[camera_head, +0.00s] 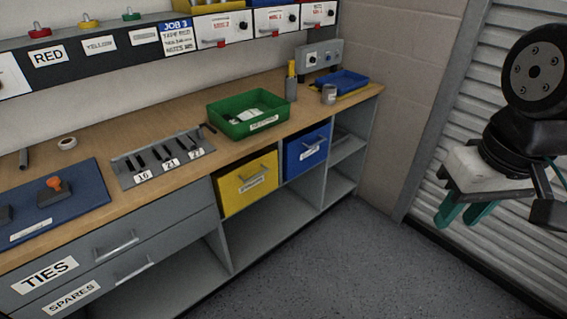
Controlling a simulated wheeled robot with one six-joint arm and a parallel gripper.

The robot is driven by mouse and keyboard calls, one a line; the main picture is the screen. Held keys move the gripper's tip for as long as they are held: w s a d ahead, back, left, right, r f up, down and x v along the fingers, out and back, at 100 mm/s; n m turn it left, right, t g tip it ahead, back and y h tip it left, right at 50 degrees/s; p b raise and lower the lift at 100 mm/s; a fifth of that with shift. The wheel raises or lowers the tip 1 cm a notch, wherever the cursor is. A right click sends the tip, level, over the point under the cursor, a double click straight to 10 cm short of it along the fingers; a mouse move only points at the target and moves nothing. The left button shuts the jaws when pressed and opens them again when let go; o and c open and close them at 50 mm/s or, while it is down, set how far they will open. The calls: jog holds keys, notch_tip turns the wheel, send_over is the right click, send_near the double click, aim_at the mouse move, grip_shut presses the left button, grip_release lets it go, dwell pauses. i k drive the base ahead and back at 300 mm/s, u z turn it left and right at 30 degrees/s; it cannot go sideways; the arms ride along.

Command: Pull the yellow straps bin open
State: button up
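The yellow bin (247,186) sits in an upper compartment under the worktop, with a metal bar handle and a small white label on its front that is too small to read with certainty. Its front looks about level with the cabinet face, so it appears closed. My gripper (461,215) hangs at the right of the view, in front of the corrugated shutter and well apart from the bin. Its two teal fingers point down with a gap between them, and nothing shows between them.
A blue bin (306,150) with a similar handle is right of the yellow one. Grey drawers labelled TIES (50,271) and SPARES (72,296) are at left. A green tray (248,113) stands on the worktop above. The grey floor (350,262) in front is clear.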

aim_at(239, 184)
jog(key=u, duration=0.35)
jog(key=i, duration=0.85)
jog(key=u, duration=0.8)
